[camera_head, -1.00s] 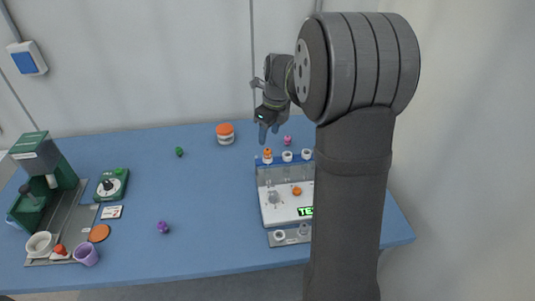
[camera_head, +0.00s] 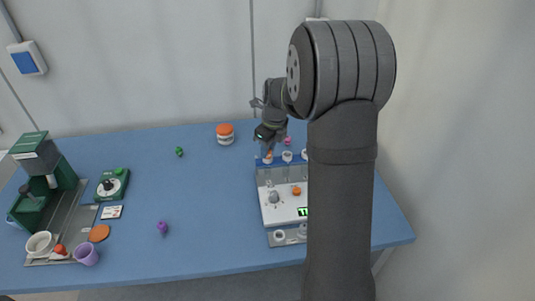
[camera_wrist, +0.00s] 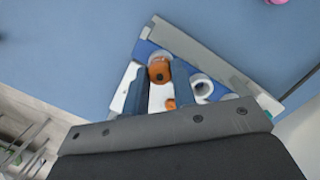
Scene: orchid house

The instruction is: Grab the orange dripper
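The orange dripper (camera_head: 268,157) sits in the leftmost holder along the back edge of the white-and-blue station (camera_head: 269,211). In the wrist view the dripper (camera_wrist: 159,70) shows between the blue fingertips of my gripper (camera_wrist: 160,68). The fingers are apart, and I see no clear contact with it. In the head view my gripper (camera_head: 267,140) points down just above the dripper, its fingers hard to make out.
White ring holders (camera_head: 287,156) stand to the dripper's right. A smaller orange piece (camera_head: 296,190) sits on the station. A pink piece (camera_head: 287,141) lies behind it. An orange-lidded jar (camera_head: 225,134) stands back left. The table's middle is mostly clear.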

